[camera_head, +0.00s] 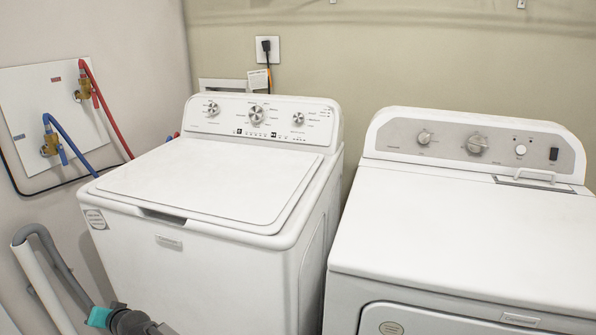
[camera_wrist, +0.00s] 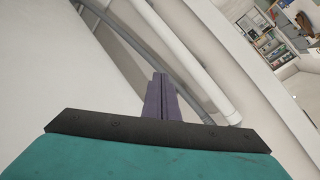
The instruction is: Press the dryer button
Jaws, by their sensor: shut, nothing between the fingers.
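The dryer (camera_head: 470,235) is the white machine on the right in the head view, with a grey panel (camera_head: 450,145) along its back. The panel has two grey knobs, a round white button (camera_head: 520,150) and a dark rectangular switch (camera_head: 553,154) at its right end. The lower front of the dryer is cut off by the picture. My gripper (camera_wrist: 159,76) shows in the wrist view with its dark fingers shut together and empty. In the head view, my arm's teal and dark grey parts show at the bottom left, far from the dryer panel; the fingertips cannot be made out there.
A white washer (camera_head: 200,185) with its lid closed stands between my arm and the dryer. At the left wall are red and blue hoses (camera_head: 70,140) and a grey drain hose with a white pipe (camera_head: 42,285). Pipes also pass behind the fingers in the wrist view (camera_wrist: 205,75).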

